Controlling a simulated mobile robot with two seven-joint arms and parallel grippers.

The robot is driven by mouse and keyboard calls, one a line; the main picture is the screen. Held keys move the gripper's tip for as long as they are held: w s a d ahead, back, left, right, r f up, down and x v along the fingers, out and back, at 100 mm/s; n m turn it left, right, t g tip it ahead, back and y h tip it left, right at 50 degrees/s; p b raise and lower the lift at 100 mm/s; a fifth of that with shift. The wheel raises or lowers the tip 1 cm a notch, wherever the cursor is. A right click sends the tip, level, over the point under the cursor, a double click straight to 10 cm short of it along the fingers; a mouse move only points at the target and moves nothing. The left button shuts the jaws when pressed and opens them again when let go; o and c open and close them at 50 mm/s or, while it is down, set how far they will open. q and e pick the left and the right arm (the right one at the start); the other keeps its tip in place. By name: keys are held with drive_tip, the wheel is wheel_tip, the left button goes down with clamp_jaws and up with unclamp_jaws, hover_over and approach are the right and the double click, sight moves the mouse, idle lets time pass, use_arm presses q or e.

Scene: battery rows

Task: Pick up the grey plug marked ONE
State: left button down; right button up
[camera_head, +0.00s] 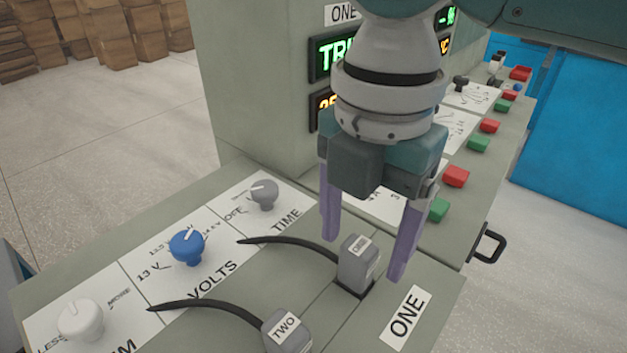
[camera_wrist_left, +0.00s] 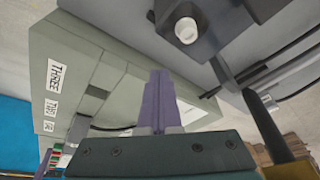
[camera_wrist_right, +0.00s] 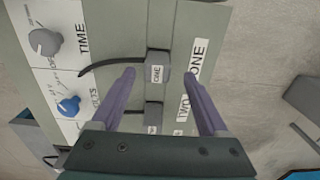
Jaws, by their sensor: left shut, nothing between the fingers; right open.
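The grey plug marked ONE (camera_head: 358,262) sits upright in its dark slot on the sloped console top, with a black cable running left from it. It also shows in the right wrist view (camera_wrist_right: 157,73), its label facing the camera. My right gripper (camera_head: 363,258) is open and points down at the plug, with one purple finger on each side of it. Whether the fingers touch it cannot be told. My left gripper (camera_wrist_left: 158,74) is shut and empty in the left wrist view, away from the plug; it is not in the head view.
The plug marked TWO (camera_head: 287,330) sits nearby in the same row, with its own cable. A white ONE label (camera_head: 406,318) lies beside the slot. Grey TIME (camera_head: 264,194) and blue VOLTS (camera_head: 187,246) knobs stand to the left. A display cabinet (camera_head: 260,90) rises behind.

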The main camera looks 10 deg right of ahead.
sight(356, 272)
drive_tip(key=f, duration=0.4)
drive_tip(key=shift+w+f+b, duration=0.1)
drive_tip(key=shift+w+b, duration=0.15)
drive_tip(key=shift+b, duration=0.05)
clamp_jaws()
idle(0.3)
